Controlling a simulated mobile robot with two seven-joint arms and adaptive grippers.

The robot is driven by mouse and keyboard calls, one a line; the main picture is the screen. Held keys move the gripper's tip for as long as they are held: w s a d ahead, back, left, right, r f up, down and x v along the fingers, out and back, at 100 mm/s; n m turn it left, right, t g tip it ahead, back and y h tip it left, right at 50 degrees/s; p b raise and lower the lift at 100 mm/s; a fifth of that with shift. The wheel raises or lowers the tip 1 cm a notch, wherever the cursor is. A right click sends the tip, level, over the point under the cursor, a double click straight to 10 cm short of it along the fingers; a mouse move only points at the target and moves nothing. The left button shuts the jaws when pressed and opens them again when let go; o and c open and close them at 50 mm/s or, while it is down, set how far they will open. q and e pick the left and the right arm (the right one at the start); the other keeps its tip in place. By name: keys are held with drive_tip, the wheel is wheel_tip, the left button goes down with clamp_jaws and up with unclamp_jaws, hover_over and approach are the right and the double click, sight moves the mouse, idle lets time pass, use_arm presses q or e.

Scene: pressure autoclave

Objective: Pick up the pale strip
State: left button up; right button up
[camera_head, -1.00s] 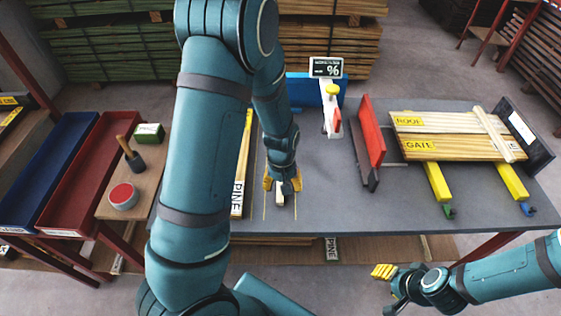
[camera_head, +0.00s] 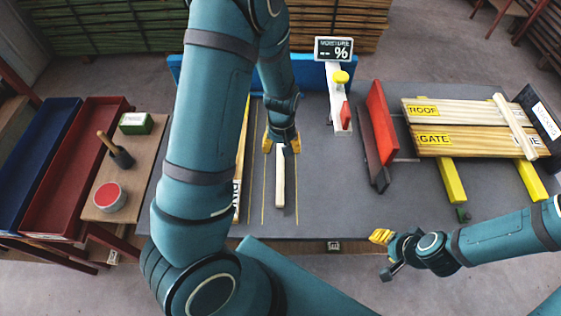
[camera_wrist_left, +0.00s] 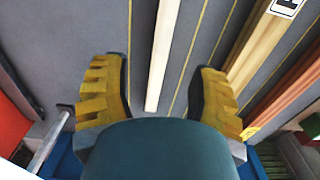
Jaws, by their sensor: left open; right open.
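The pale strip (camera_head: 280,180) lies on the grey table between thin yellow lines. It also shows in the left wrist view (camera_wrist_left: 164,45), with one end between the fingers. My left gripper (camera_head: 281,144) is open at the strip's far end, a finger on each side. In the left wrist view (camera_wrist_left: 160,80) its yellow fingers stand apart from the strip, with nothing gripped. The height above the table is hard to tell. My right gripper (camera_head: 381,237) is open and empty, in front of the table's near edge.
A longer labelled plank (camera_head: 240,170) lies left of the strip, partly behind my left arm. A moisture display (camera_head: 333,49) stands at the back. A red upright board (camera_head: 381,122) and boards labelled ROOF and GATE (camera_head: 470,142) are right. Table between strip and red board looks clear.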

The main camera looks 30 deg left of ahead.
sight(280, 162)
use_arm(q)
drive_tip(key=f, duration=0.6)
drive_tip(key=f+b, duration=0.1)
drive_tip(key=f, duration=0.2)
drive_tip(key=shift+a+f, duration=0.1)
drive_tip(key=shift+a, duration=0.15)
clamp_jaws()
